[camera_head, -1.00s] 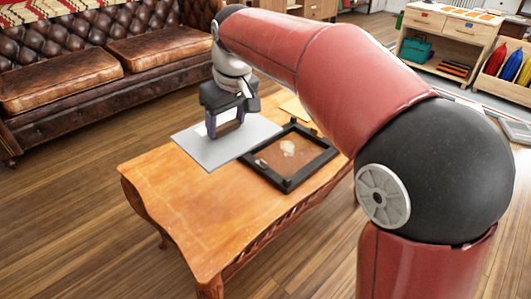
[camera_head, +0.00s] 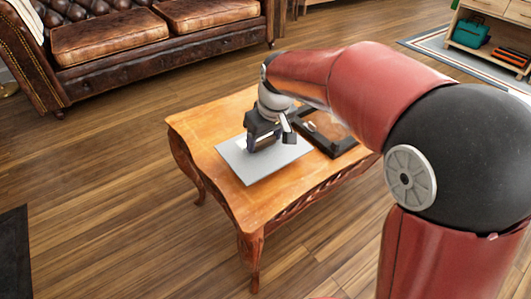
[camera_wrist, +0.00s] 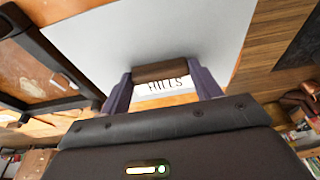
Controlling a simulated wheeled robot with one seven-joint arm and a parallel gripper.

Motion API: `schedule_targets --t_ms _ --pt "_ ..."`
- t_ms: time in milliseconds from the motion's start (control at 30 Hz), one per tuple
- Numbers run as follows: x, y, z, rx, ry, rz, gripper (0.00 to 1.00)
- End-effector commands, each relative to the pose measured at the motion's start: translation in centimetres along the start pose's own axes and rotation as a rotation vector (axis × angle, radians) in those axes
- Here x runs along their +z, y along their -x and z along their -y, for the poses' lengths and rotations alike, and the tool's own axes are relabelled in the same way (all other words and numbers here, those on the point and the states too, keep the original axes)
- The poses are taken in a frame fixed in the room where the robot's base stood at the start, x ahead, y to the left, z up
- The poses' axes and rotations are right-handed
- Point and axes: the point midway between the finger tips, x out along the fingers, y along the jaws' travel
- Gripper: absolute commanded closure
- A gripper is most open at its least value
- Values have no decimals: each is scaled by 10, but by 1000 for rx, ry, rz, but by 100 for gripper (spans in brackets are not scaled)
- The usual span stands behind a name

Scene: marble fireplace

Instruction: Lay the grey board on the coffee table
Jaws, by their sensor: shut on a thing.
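The grey board (camera_head: 245,172) is a flat, light grey sheet over the near left part of the wooden coffee table (camera_head: 200,128) in the head view. My gripper (camera_head: 264,146) points down at the board and is shut on it. In the wrist view the board (camera_wrist: 110,38) lies flat beyond my gripper (camera_wrist: 163,88), with a brown bar between the fingers and a white label reading "HILLS". The board lies level with or just above the tabletop; I cannot tell whether it touches. My arm hides part of the table's far right side.
A black-rimmed frame (camera_head: 340,147) lies on the table just right of the board; it also shows at the left in the wrist view (camera_wrist: 45,62). A brown leather sofa (camera_head: 160,35) stands behind. Bare tabletop shows left of the board. Open wooden floor surrounds the table.

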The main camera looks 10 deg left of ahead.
Motion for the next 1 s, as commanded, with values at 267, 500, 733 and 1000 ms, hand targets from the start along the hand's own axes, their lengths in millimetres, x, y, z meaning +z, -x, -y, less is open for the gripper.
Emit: schedule_targets --t_ms 267,500,733,1000 --pt "7 -26 0 -1 -1 2 63" --pt "12 -46 0 0 0 -2 63" --pt "13 -48 0 0 0 -1 63" --pt "13 -49 0 0 0 0 15"
